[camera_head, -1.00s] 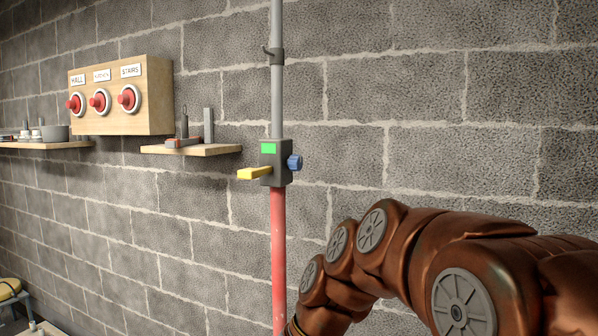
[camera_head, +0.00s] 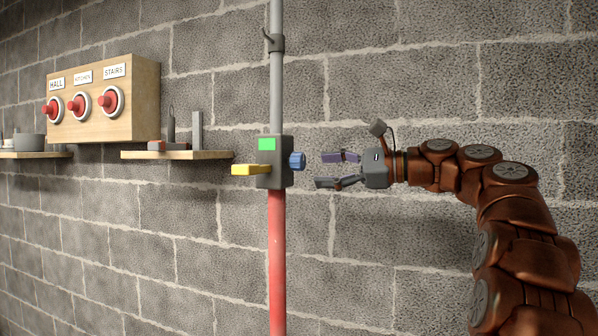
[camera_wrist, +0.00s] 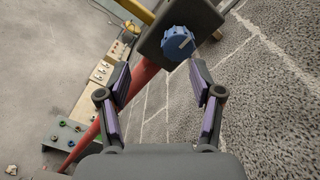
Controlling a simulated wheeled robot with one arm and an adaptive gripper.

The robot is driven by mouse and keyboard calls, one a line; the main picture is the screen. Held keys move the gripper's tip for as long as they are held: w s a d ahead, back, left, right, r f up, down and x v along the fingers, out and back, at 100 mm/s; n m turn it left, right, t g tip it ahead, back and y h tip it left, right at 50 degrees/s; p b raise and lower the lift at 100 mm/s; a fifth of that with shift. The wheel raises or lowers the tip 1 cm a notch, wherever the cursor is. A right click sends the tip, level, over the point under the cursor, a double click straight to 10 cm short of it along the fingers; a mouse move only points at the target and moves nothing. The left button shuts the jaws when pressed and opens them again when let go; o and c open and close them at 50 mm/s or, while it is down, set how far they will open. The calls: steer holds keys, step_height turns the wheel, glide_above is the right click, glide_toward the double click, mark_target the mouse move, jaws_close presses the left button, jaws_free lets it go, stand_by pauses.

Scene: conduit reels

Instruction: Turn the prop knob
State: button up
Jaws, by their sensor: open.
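The prop has a grey upper tube (camera_head: 277,90) and a red lower tube (camera_head: 276,250), with a dark box (camera_head: 274,178) between them. The box carries a green patch (camera_head: 267,144), a yellow lever (camera_head: 250,170) on its left and a blue knob (camera_head: 297,162) on its right. My gripper (camera_head: 330,170) is to the right of the knob, open and empty, with its fingers pointing at it across a small gap. In the wrist view the blue knob (camera_wrist: 178,42), with a pale mark on its face, lies beyond the fingertips (camera_wrist: 160,75), between and slightly above them.
A wooden panel (camera_head: 147,100) with several red knobs is on the wall at left. Shelves (camera_head: 200,155) with small items are below it. A block wall runs close behind. The wrist view shows things on the floor (camera_wrist: 65,135).

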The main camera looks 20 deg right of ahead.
mark_target(303, 161)
steer(key=shift+w+a+r, duration=0.25)
steer(key=shift+w+a, duration=0.25)
steer(key=shift+w, duration=0.4)
steer(key=shift+w+a+r, duration=0.25)
steer(key=shift+w+a, duration=0.3)
steer(key=shift+w, duration=0.3)
steer(key=shift+w+a+r, duration=0.25)
steer(key=shift+w+a, duration=0.25)
steer(key=shift+w, duration=0.4)
steer(key=c, duration=1.1)
